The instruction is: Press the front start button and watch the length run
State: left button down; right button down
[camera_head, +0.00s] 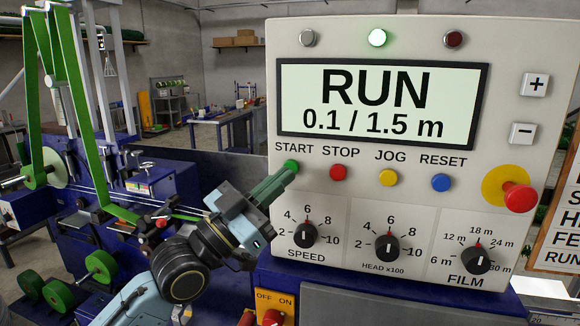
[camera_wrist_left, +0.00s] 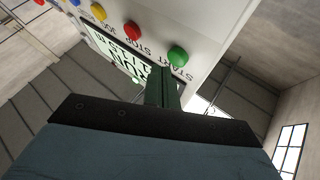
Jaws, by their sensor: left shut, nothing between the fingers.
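The control panel (camera_head: 350,225) fills the right half of the head view. Its display (camera_head: 381,103) reads RUN, 0.1 / 1.5 m. The middle lamp (camera_head: 377,38) above it glows green. The green start button (camera_head: 291,166) is at the left of the button row, partly hidden by my left gripper (camera_head: 284,180). That gripper is shut and empty, with its fingertips at or just before the button; contact is hard to tell. In the left wrist view the green button (camera_wrist_left: 177,56) shows just past the shut fingers (camera_wrist_left: 163,88). My right gripper is not in view.
Beside start are the red stop button (camera_head: 337,172), yellow jog button (camera_head: 388,177) and blue reset button (camera_head: 441,182). A red emergency knob (camera_head: 519,197) sticks out at the right. Dials sit below. Green film (camera_head: 85,150) and blue machinery stand at the left.

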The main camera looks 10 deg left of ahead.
pick_arm(q)
jog(key=s+p, duration=0.2)
jog(key=s, duration=0.3)
jog(key=shift+a, duration=0.1)
dwell(0.3)
dwell(0.4)
